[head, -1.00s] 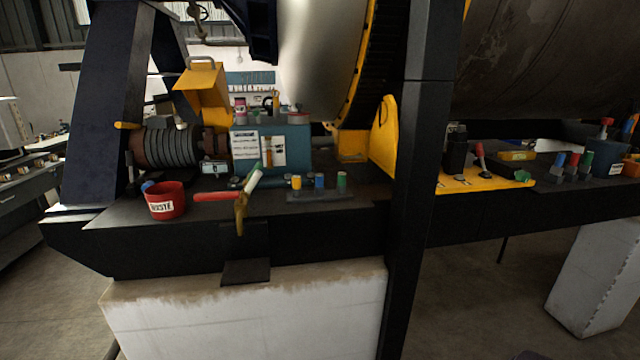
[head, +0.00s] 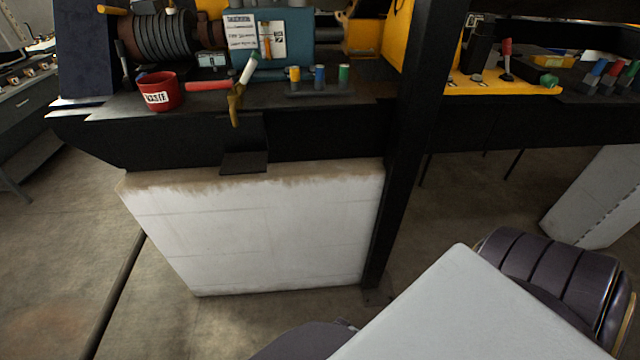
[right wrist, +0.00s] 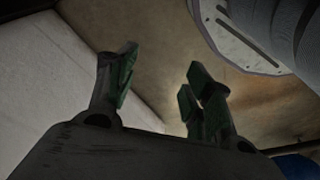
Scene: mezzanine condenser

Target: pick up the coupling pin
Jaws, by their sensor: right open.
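I cannot tell for sure which thing is the coupling pin. On the dark bench stands a small rack (head: 318,92) with a yellow-topped peg (head: 294,76), a blue-topped peg (head: 319,76) and a green-topped peg (head: 343,75) upright. A yellow pin-like piece (head: 266,42) shows on the front of the teal box (head: 298,35). My right gripper (right wrist: 158,85) is open in the right wrist view, with nothing between its green-padded fingers. It is not visible in the head view. My left gripper is not in view.
A red waste bin (head: 160,92) stands at the bench's left. A red-handled tool (head: 208,86) lies at the front edge beside a pale-and-green handle (head: 248,68). A black upright post (head: 412,130) divides the bench from a yellow plate (head: 495,84). Below is a white plinth (head: 260,225).

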